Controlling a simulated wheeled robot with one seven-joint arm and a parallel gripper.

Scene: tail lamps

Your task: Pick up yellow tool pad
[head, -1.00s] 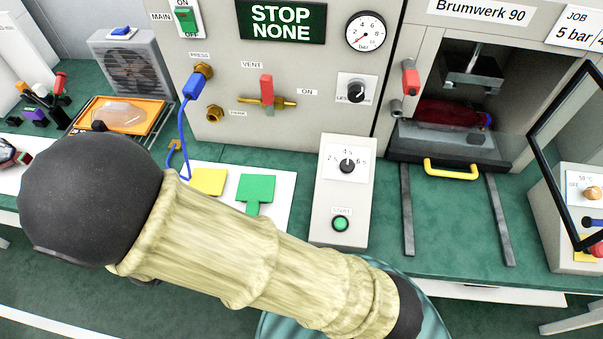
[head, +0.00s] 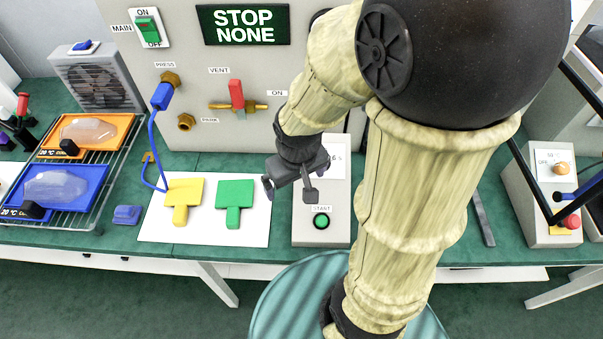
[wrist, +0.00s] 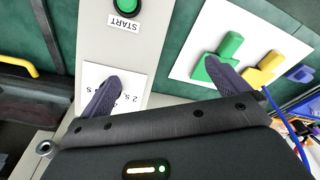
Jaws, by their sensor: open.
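The yellow tool pad (head: 183,198) lies on a white sheet (head: 208,236) on the green bench, left of the green tool pad (head: 235,200). It is a flat square with a short handle toward the front. My gripper (head: 290,190) is open and empty, above the grey start-button box, to the right of both pads. In the wrist view the yellow pad (wrist: 264,70) shows at upper right, beyond the green pad (wrist: 215,62). The open fingers (wrist: 178,85) are apart from both pads; the right finger overlaps the green pad's edge in the picture.
A blue hose hangs from a blue plug (head: 162,96) and curves down near the yellow pad. A small blue block (head: 127,215) lies left of the sheet. A wire rack (head: 100,205) holds orange and blue trays. The grey start-button box (head: 310,232) stands right of the sheet.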

